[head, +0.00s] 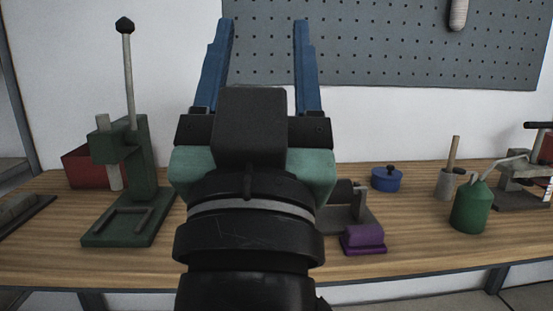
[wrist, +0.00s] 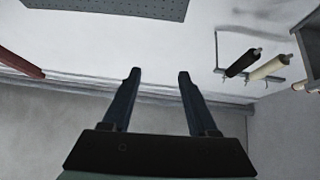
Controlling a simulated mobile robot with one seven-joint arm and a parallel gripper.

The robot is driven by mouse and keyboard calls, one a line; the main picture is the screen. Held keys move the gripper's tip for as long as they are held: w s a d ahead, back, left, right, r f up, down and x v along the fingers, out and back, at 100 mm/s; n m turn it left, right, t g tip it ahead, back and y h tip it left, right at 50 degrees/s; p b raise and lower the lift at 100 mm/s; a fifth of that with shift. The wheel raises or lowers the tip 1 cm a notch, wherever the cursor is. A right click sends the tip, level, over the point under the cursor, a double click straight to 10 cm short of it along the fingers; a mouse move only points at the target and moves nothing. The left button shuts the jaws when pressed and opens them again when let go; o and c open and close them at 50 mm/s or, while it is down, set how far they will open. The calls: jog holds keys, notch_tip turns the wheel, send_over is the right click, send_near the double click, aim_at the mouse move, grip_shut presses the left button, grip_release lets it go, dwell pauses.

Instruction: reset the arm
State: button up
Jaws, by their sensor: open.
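My gripper (head: 262,50) is raised in the middle of the head view, above the workbench. Its two blue fingers point up and stand wide apart, with nothing between them. In the wrist view the same fingers (wrist: 157,80) show dark and spread, with bare wall beyond them. My arm hides the middle of the bench and part of what stands there.
On the wooden bench (head: 400,260) stand a green lever press (head: 140,170), a red box (head: 85,167), a purple block (head: 363,239), a blue lidded pot (head: 386,179) and a green oil can (head: 470,208). A pegboard (head: 400,45) hangs behind. Rolls (wrist: 268,67) hang on the wall.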

jog(key=s+d+r+t, duration=0.2)
jog(key=s+r, duration=0.1)
jog(key=s, duration=0.2)
notch_tip(320, 180, up, 27)
jog(key=w+a+p, duration=0.1)
jog(key=p, duration=2.7)
jog(key=shift+r+n+g, duration=0.15)
jog(key=shift+n+g, duration=0.15)
jog(key=shift+c, duration=0.7)
jog(key=shift+a, duration=0.1)
